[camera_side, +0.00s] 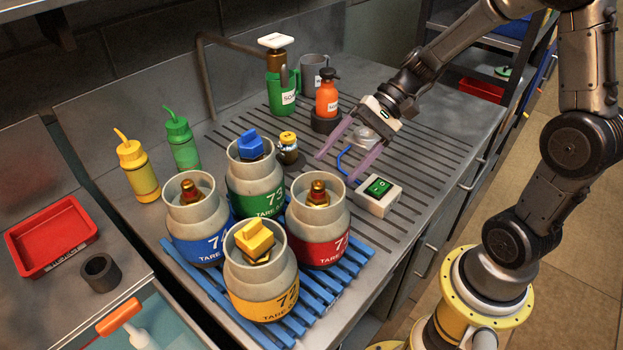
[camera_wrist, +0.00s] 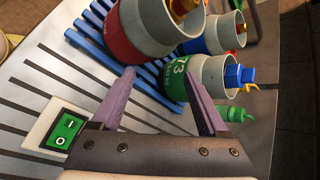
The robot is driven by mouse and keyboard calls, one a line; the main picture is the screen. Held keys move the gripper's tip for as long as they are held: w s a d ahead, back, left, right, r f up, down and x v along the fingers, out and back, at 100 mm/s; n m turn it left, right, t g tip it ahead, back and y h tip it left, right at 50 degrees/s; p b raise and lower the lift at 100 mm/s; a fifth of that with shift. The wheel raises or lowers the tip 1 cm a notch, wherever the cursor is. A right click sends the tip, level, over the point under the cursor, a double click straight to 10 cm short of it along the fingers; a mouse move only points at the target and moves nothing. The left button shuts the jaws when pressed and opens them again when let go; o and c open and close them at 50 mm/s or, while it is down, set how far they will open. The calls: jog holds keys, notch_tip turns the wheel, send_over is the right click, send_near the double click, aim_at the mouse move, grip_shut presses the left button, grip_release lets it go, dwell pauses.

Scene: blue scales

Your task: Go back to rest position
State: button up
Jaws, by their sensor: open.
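My gripper (camera_side: 346,155) is open and empty, with its two purple fingers apart above the ribbed metal worktop. It hangs behind the white switch box (camera_side: 378,196) with a green rocker, touching nothing that I can make out. In the wrist view the gripper (camera_wrist: 163,88) has its fingers spread toward the gas cylinders, and the switch box's green rocker (camera_wrist: 63,130) is close at the left. The green-labelled cylinder (camera_side: 256,181) has a blue block on top. The yellow-labelled cylinder (camera_side: 261,275) has a yellow block on top. The red-labelled cylinder (camera_side: 318,228) and blue-labelled cylinder (camera_side: 199,225) show brass valves.
The cylinders stand on a blue slatted platform (camera_side: 338,277). A green soap bottle (camera_side: 281,88), an orange bottle (camera_side: 327,96) and a grey mug (camera_side: 314,70) stand at the back. Yellow (camera_side: 139,171) and green (camera_side: 182,143) squeeze bottles stand left. The worktop's right side is clear.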

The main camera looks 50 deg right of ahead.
jog(key=s+d+r+n+t+h, duration=0.1)
jog(key=s+d+r+n+h, duration=0.1)
jog(key=s, duration=0.5)
jog(key=s+d+r+n+t+h, duration=0.2)
jog(key=s+r+n+h, duration=0.2)
jog(key=s+n+h, duration=0.3)
jog(key=shift+s+d+r+n+h, duration=0.3)
jog(key=shift+s+n, duration=0.35)
jog(key=shift+n, duration=0.15)
